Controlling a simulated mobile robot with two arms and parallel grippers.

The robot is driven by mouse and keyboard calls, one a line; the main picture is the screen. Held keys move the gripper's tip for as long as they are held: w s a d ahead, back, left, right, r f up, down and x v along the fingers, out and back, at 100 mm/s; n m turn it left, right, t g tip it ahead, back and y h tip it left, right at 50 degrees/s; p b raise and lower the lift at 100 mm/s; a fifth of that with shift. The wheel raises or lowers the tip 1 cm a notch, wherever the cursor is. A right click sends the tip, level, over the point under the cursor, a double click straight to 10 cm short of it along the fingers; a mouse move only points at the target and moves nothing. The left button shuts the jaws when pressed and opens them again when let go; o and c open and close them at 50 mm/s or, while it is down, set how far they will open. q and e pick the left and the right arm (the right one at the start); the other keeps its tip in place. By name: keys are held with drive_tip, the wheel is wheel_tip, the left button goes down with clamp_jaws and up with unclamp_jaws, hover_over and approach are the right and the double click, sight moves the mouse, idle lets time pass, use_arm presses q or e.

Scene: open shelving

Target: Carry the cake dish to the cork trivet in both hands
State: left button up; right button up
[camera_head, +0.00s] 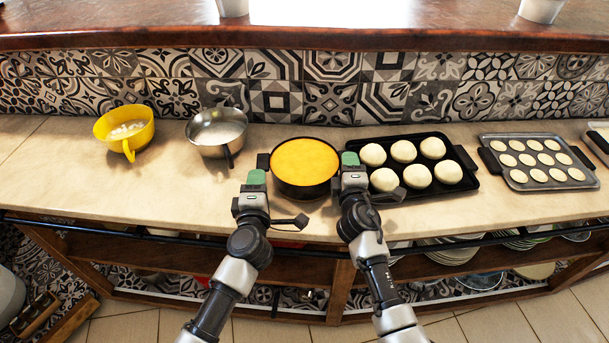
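The cake dish (305,162) is a dark round pan with a smooth orange-yellow top. It is on the pale counter, with a small dark handle on its left side. My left gripper (256,178) is at the left side of the dish, by that handle. My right gripper (350,160) is at the right side and hides the handle there. Green pads show on both grippers. Whether the fingers are closed on the handles cannot be told from this angle. I cannot make out a cork trivet in this view.
A yellow bowl (109,127) and a metal pot (204,133) stand to the left. A dark tray (459,150) of pale buns is close to my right gripper. A tray (485,158) of small rounds lies further right. The counter front (150,205) is bare at left.

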use_arm(q)
drive_tip(key=s, duration=0.6)
drive_tip(key=shift+s+d, duration=0.1)
use_arm(e)
drive_tip(key=s, duration=1.2)
drive_tip(key=shift+d, duration=0.15)
drive_tip(key=shift+s, duration=0.1)
